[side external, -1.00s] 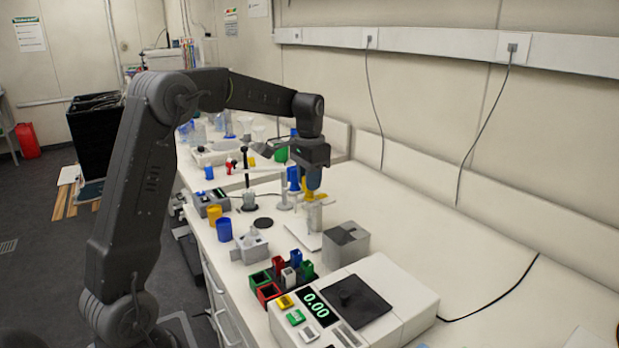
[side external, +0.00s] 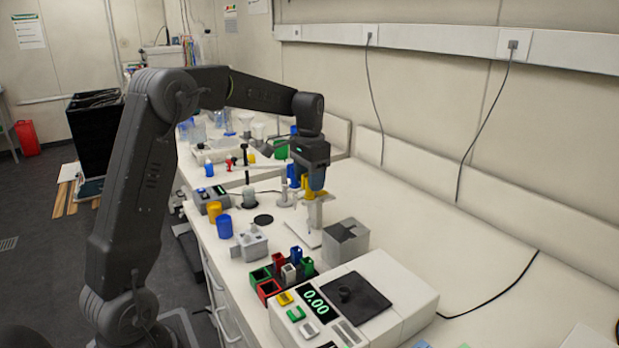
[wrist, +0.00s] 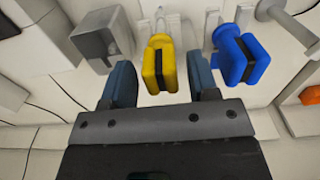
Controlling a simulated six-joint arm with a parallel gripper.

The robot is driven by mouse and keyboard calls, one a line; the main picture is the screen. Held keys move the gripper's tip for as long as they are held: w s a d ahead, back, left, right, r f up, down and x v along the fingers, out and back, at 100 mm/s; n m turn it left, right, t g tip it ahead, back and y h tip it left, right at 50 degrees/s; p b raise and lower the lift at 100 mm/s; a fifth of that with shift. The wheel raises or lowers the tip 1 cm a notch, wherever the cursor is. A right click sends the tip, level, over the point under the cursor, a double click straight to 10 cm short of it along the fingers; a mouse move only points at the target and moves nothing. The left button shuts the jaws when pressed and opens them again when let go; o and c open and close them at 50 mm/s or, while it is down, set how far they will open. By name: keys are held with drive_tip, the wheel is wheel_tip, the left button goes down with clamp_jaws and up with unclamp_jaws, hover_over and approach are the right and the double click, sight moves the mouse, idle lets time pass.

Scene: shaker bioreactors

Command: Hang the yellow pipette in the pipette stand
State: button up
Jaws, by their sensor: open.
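The yellow pipette (wrist: 160,66) is between the two blue-grey fingers of my gripper (wrist: 160,82) in the wrist view. The fingers are spread, with a gap on each side of it. It appears upright at the pale pipette stand (side external: 314,216); whether it is seated in the holder is hidden. In the side view my gripper (side external: 316,180) is above the stand, and the yellow pipette (side external: 311,192) shows partly below it. A blue pipette (wrist: 242,60) is at the stand, right of the yellow one in the wrist view.
A grey box (side external: 345,248) stands close in front of the stand. A balance (side external: 395,300) reading 0.00 and several coloured small holders (side external: 268,290) are nearer. Blue cup (side external: 224,227) and yellow cup (side external: 214,209) stand left.

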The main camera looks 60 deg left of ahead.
idle(0.3)
drive_tip(key=shift+r, duration=3.5)
drive_tip(key=shift+s+d+r, duration=0.1)
drive_tip(key=shift+d, duration=0.1)
drive_tip(key=s+d+r+t, duration=0.1)
drive_tip(key=s+d+t, duration=0.3)
drive_tip(key=s+d, duration=1.15)
drive_tip(key=s+d+f+t, duration=0.1)
drive_tip(key=s+d+f, duration=0.3)
drive_tip(key=s, duration=0.3)
drive_tip(key=shift+s+f+t, duration=0.3)
drive_tip(key=shift+f, duration=0.2)
drive_tip(key=shift+d, duration=0.1)
